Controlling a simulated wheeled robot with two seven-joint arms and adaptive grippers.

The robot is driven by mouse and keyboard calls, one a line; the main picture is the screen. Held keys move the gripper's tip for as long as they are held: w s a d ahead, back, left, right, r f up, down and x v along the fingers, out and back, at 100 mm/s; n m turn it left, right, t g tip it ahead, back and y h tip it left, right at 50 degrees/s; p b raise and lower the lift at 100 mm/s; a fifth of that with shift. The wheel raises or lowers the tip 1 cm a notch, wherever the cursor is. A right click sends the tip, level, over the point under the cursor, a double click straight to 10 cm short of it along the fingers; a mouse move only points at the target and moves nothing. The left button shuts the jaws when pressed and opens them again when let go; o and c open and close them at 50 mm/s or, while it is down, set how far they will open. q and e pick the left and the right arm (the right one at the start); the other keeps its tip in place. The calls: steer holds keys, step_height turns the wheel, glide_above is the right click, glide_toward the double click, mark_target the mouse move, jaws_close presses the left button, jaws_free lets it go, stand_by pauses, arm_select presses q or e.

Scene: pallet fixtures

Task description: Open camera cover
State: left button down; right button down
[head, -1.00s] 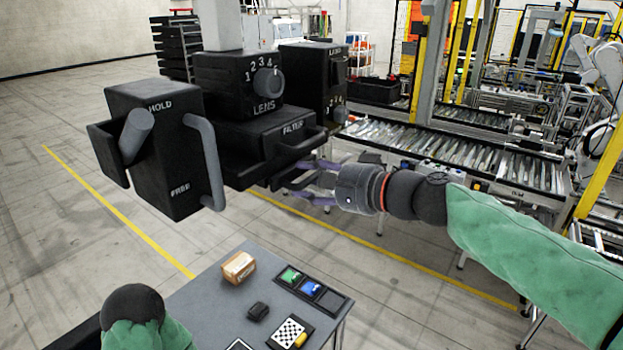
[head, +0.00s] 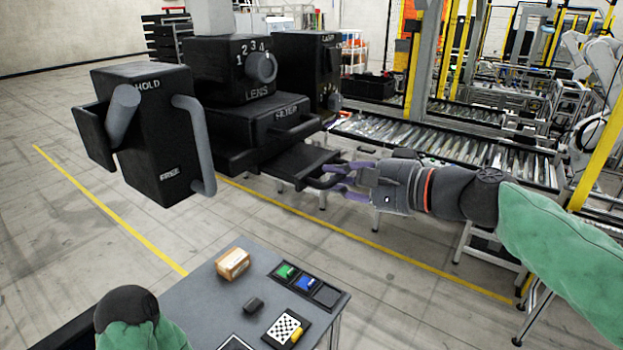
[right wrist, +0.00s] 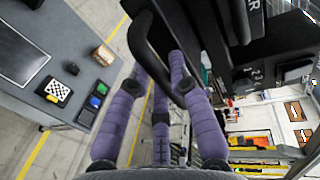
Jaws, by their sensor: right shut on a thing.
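The black camera unit hangs at the upper left of the head view, with a LENS dial block (head: 262,68), a FILTER block (head: 272,130) and a HOLD/FREE box (head: 150,130). Below the FILTER block, a flat black cover with a handle (head: 300,160) sticks out to the right. My right gripper (head: 345,180) is shut on that cover's handle. The handle (right wrist: 150,45) also shows between the purple fingers (right wrist: 180,85) in the right wrist view. My left gripper is not in view; only part of my left arm shows at the lower left.
A grey table (head: 205,300) stands below, with a cardboard box (head: 233,263), a small black object (head: 253,305), a checkered board (head: 287,328) and a tray (head: 327,295) of coloured items. A roller conveyor (head: 440,145) runs behind my right arm. The floor between is clear.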

steer(key=v, duration=0.2)
steer(key=f+b+v, duration=0.1)
steer(key=v, duration=0.2)
steer(key=shift+s+d, duration=0.2)
steer(key=shift+d, duration=0.1)
steer(key=c, duration=1.1)
jaws_free()
steer(key=shift+d, duration=0.1)
steer(key=v, duration=1.2)
